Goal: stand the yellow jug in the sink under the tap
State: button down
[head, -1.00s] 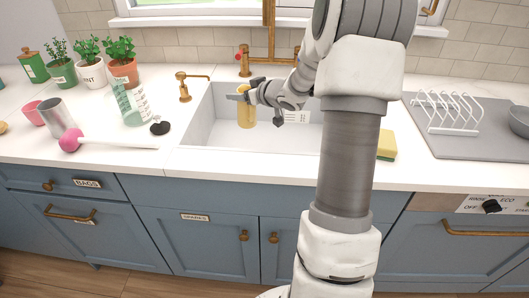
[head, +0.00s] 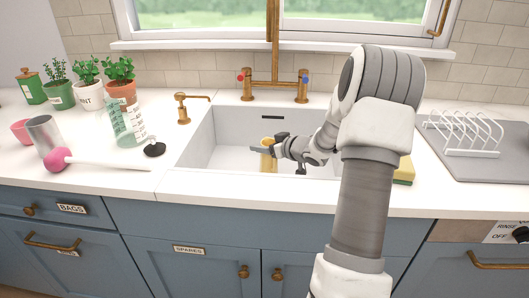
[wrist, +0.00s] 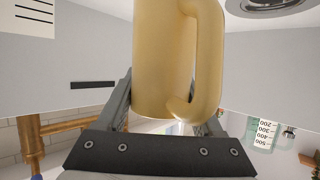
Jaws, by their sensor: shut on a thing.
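The yellow jug (head: 267,160) is inside the white sink (head: 225,140), upright, close to the front rim in the head view. My gripper (head: 274,149) is shut on it near the top. In the wrist view the jug (wrist: 165,55) stands between my fingers (wrist: 165,108), with its handle on the right side. Its base is cut off there, and I cannot tell if it touches the sink floor. The brass tap (head: 273,86) stands behind the sink; its upright pipe runs out of the top of the head view, so its spout is hidden.
The round drain (wrist: 268,4) shows at the wrist view's top right. A brass soap dispenser (head: 183,108), a clear measuring jug (head: 126,122) and a pink-ended plunger-like tool (head: 100,163) are left. A sponge (head: 404,170) and dish rack (head: 465,133) are right.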

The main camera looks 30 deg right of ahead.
jog(key=shift+f, duration=0.3)
jog(key=shift+f, duration=0.1)
jog(key=shift+c, duration=0.2)
grip_release()
jog(key=shift+s+r+p, duration=0.25)
jog(key=shift+r+p, duration=0.05)
jog(key=shift+r, duration=0.05)
jog(key=p+v, duration=0.3)
jog(key=v, duration=0.8)
jog(key=shift+s+p, duration=0.25)
jog(key=shift+p, duration=0.05)
jog(key=shift+f, duration=0.1)
